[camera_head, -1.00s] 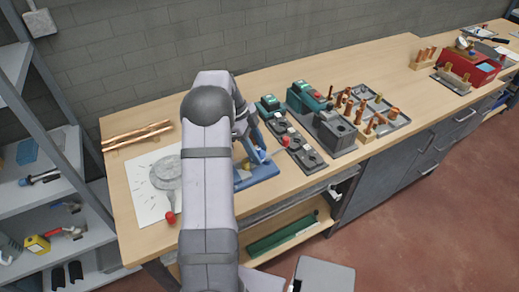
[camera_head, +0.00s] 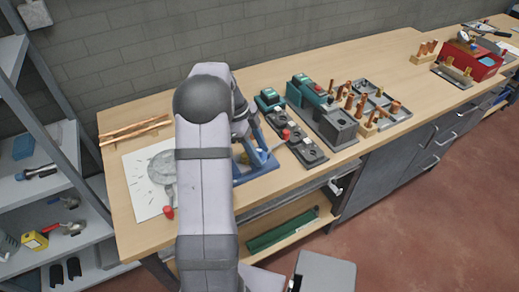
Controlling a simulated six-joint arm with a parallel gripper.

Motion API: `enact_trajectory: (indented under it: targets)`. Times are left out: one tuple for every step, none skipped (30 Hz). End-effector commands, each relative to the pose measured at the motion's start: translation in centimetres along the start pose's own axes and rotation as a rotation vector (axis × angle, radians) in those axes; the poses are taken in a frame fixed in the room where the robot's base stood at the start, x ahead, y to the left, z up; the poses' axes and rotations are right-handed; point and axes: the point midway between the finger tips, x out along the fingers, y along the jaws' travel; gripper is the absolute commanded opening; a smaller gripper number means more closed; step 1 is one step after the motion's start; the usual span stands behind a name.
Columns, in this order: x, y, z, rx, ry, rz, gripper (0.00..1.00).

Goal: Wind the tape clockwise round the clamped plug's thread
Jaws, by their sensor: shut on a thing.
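The blue clamp (camera_head: 257,171) stands on the bench, partly hidden behind my arm. A small yellow, brass-like piece (camera_head: 244,158) shows inside its frame; it looks like the plug, but its thread is too small to make out. My gripper (camera_head: 246,136) is down at the clamp and mostly hidden by my own arm. It is shut on the tape, of which at most a small pale patch (camera_head: 262,156) shows beside the plug. I cannot tell whether tape lies round the thread.
Beyond stand green-topped grey units (camera_head: 318,102) and copper fittings (camera_head: 366,110). Left lie copper pipes (camera_head: 135,131) and a white sheet (camera_head: 141,196) with a grey disc. The front bench edge is close.

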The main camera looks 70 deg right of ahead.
Motion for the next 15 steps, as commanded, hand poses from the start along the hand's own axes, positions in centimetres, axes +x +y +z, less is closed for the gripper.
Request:
enact_trajectory:
  targets:
    - [0.1,0.2,0.0,0.000,0.000,0.000,0.27]
    - [0.1,0.2,0.0,0.000,0.000,0.000,0.27]
    - [0.1,0.2,0.0,0.000,0.000,0.000,0.27]
    - [0.0,0.2,0.0,-0.001,0.000,0.000,0.27]
    - [0.0,0.2,0.0,-0.001,0.000,0.000,0.27]
    - [0.0,0.3,0.0,-0.001,0.000,0.000,0.27]
    - [0.0,0.3,0.0,-0.001,0.000,0.000,0.27]
    - [0.0,0.4,0.1,-0.001,0.000,-0.001,0.27]
    - [0.0,0.6,0.1,-0.001,0.000,-0.001,0.27]
    - [0.0,0.7,0.1,-0.001,0.000,-0.001,0.27]
    - [0.0,0.9,0.2,-0.002,0.000,-0.001,0.27]
    - [0.0,1.1,0.2,-0.002,0.000,-0.001,0.27]
    - [0.0,1.3,0.3,-0.002,0.000,-0.001,0.27]
    - [0.0,1.4,0.3,-0.002,0.000,-0.001,0.27]
    - [0.0,1.6,0.3,-0.002,0.000,-0.001,0.27]
